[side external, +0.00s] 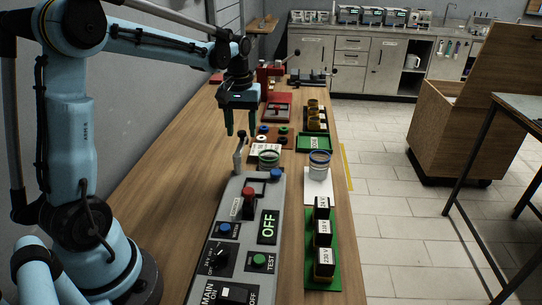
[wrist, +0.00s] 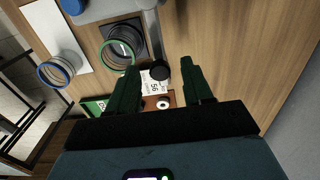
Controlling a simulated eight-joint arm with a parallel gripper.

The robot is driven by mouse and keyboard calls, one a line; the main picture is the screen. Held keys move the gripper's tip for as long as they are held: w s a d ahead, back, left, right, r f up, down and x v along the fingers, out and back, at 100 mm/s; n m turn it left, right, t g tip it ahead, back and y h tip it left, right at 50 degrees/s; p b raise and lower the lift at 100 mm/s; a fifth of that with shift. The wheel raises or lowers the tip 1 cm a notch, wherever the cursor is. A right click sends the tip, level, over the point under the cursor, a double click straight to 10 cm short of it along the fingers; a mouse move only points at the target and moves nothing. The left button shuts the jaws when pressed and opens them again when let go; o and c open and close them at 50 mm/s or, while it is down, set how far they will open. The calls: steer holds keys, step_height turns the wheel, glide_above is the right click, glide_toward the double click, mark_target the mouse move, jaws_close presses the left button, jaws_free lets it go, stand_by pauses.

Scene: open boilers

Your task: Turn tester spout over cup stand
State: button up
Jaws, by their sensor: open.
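My gripper (side external: 241,127) is open and empty, fingers pointing down, above a grey upright post with a black top (side external: 239,155), which looks like the tester spout. In the wrist view, the black top (wrist: 160,70) shows between my gripper's fingertips (wrist: 162,76), apart from both. A green-rimmed cup (side external: 268,157) stands right of the post at the tester's far end; it also shows in the wrist view (wrist: 118,56). A blue-rimmed cup (side external: 320,162) stands on a white plate (side external: 318,190) farther right. I cannot tell which part is the cup stand.
The grey tester panel (side external: 236,240) has buttons and an OFF display. A green tray (side external: 322,270) with several labelled blocks lies to its right. Red fixtures (side external: 277,106) and small rings (side external: 283,129) lie farther back. The bench's left side is clear.

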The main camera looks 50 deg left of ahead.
steer(key=shift+f, duration=0.3)
jaws_close()
steer(key=shift+d, duration=0.1)
stand_by(0.4)
steer(key=shift+w+d+m, duration=0.35)
steer(key=shift+d+m, duration=0.45)
steer(key=shift+m, duration=0.7)
steer(key=shift+w+d+m, duration=0.35)
steer(key=shift+d+m, duration=0.45)
steer(key=shift+m, duration=0.7)
steer(key=shift+w+d+m, duration=0.35)
steer(key=shift+d+m, duration=0.45)
steer(key=shift+m, duration=0.7)
steer(key=shift+d, duration=0.1)
jaws_free()
